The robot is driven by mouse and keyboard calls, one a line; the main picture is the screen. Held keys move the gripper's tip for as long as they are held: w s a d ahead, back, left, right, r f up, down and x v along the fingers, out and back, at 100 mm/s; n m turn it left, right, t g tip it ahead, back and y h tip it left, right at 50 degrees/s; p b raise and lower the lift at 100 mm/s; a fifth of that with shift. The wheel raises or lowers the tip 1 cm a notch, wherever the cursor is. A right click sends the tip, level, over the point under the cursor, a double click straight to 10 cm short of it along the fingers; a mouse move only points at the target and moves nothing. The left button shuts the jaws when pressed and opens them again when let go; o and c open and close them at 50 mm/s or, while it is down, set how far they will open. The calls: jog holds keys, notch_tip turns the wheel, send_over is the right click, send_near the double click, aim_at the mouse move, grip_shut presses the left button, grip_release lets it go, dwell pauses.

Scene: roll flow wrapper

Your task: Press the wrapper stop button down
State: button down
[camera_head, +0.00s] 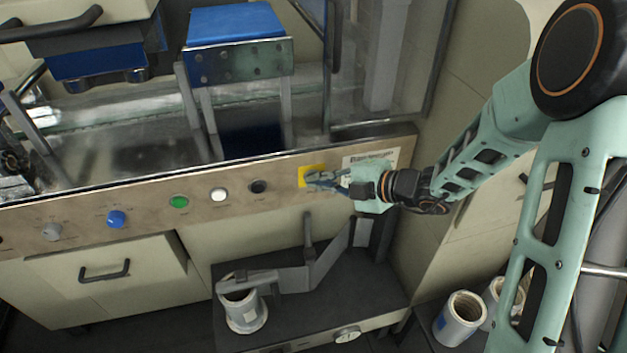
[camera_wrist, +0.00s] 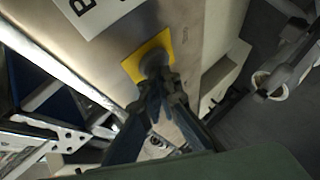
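The wrapper stop button sits on a yellow square plate (camera_head: 306,176) at the right end of the control panel. In the wrist view, the yellow plate (camera_wrist: 135,67) shows with a dark round button (camera_wrist: 154,59) on it, partly covered by my fingertips. My gripper (camera_head: 318,181) reaches in from the right, in front of the plate. In the wrist view, its fingers (camera_wrist: 160,88) converge with their tips together at the button, and nothing shows between them. I cannot tell whether the tips touch the button or whether it is pushed in.
Along the panel (camera_head: 150,202) to the left are a black knob (camera_head: 258,187), a white button (camera_head: 219,195), a green button (camera_head: 179,202) and a blue knob (camera_head: 116,219). A printed label (camera_head: 380,158) is beside the plate. A bracket arm (camera_head: 305,275) and a roll (camera_head: 245,312) stand below.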

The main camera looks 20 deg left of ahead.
jog(key=shift+w+d+r, duration=0.15)
jog(key=shift+w, duration=0.1)
jog(key=s+d+p, duration=0.2)
jog(key=s+d, duration=0.1)
jog(key=s, duration=0.2)
jog(key=shift+s+f, duration=0.2)
dwell(0.3)
